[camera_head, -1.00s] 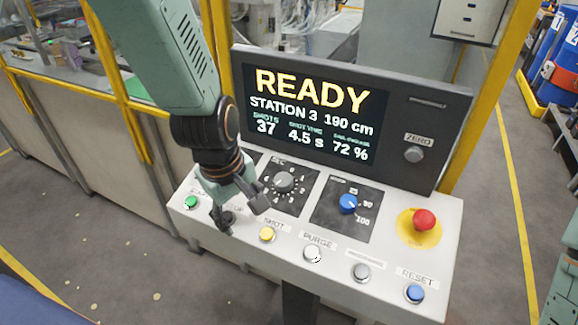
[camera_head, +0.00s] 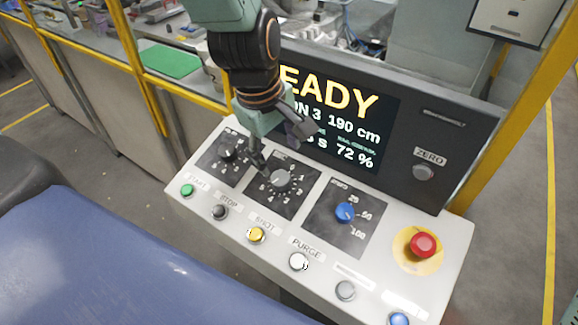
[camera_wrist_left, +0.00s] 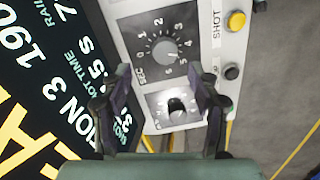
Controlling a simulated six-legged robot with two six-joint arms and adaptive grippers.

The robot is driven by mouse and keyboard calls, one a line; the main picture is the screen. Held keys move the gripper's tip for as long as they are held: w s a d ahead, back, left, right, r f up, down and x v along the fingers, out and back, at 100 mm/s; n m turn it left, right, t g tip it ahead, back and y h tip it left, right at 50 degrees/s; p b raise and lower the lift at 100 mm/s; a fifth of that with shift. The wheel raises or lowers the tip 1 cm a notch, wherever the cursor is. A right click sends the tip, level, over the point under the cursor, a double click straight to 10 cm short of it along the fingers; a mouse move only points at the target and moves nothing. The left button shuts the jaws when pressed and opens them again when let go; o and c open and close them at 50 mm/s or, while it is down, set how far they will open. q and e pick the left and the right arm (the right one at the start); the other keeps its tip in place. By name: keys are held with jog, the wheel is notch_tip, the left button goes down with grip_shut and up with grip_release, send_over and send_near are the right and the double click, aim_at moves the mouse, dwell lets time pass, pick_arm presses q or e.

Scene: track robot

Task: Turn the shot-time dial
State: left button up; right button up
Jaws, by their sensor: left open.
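The shot-time dial (camera_head: 281,179) is a grey knob on a dark plate with a numbered scale, in the middle left of the white console. It also shows in the left wrist view (camera_wrist_left: 164,51), with "SEC" printed beside it. My left gripper (camera_head: 281,147) is open and empty, just above and behind this dial, with its fingers pointing toward the panel. In the left wrist view the two fingers (camera_wrist_left: 160,78) stand apart, with the dial beyond the gap between their tips. My right gripper is not in view.
A second dark knob (camera_head: 228,150) is left of the dial, and a blue knob (camera_head: 345,212) is right. Several push buttons line the front edge, including a yellow one (camera_head: 257,235). A red mushroom button (camera_head: 423,244) is at right. The display screen (camera_head: 345,110) rises behind.

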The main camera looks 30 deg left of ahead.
aim_at(282, 178)
pick_arm(q)
jog(key=f, duration=0.2)
jog(key=a+f+b, duration=0.1)
jog(key=f, duration=0.1)
jog(key=shift+w, duration=0.1)
jog(key=f, duration=0.1)
jog(key=f+b, duration=0.1)
jog(key=shift+d+f+b, duration=0.3)
jog(key=shift+d+f, duration=0.1)
jog(key=shift+w+d+f, duration=0.15)
jog(key=shift+w+f, duration=0.05)
jog(key=shift+f, duration=0.05)
jog(key=shift+w+f, duration=0.15)
jog(key=shift+w, duration=0.05)
jog(key=shift+w+f, duration=0.1)
jog(key=shift+s+a, duration=0.2)
jog(key=shift+a, duration=0.1)
jog(key=shift+s+d+r, duration=0.1)
jog(key=shift+s+r, duration=0.15)
jog(key=c, duration=0.3)
jog(key=shift+d, duration=0.1)
jog(key=shift+c, duration=0.9)
jog(key=shift+w+d+f, duration=0.1)
jog(key=shift+w, duration=0.25)
jog(key=c, duration=0.7)
